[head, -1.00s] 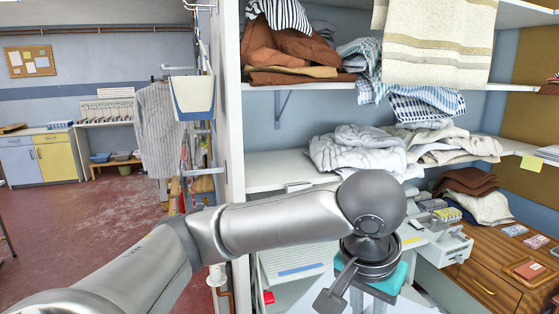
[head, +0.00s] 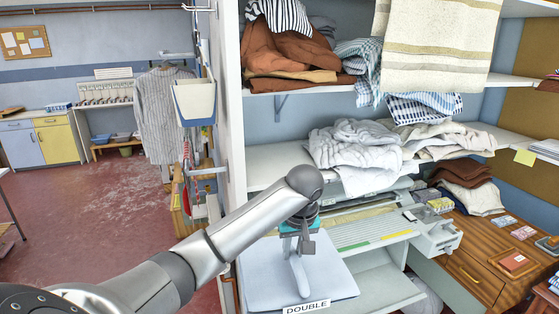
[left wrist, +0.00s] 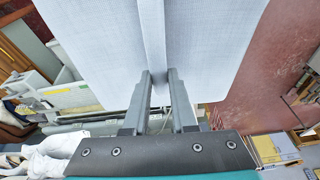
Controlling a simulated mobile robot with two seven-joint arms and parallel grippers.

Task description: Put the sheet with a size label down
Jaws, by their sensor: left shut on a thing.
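The folded pale blue-white sheet (head: 262,275) hangs at the bottom centre of the head view. A white size label reading DOUBLE (head: 306,307) is on its near edge. My left gripper (head: 298,236) is above the sheet, shut on a raised ridge along its middle. In the left wrist view the two fingers (left wrist: 160,82) pinch this ridge, and the sheet (left wrist: 215,45) spreads flat on both sides. Red floor shows past its edge there; I cannot tell whether anything touches it underneath. My right gripper is out of view.
The ironer (head: 365,236) with its long bed is just behind and right of the sheet. Shelves above hold crumpled white linen (head: 355,150) and brown cloths (head: 290,50). A wooden drawer unit (head: 480,262) stands right. Open red floor (head: 110,205) lies left.

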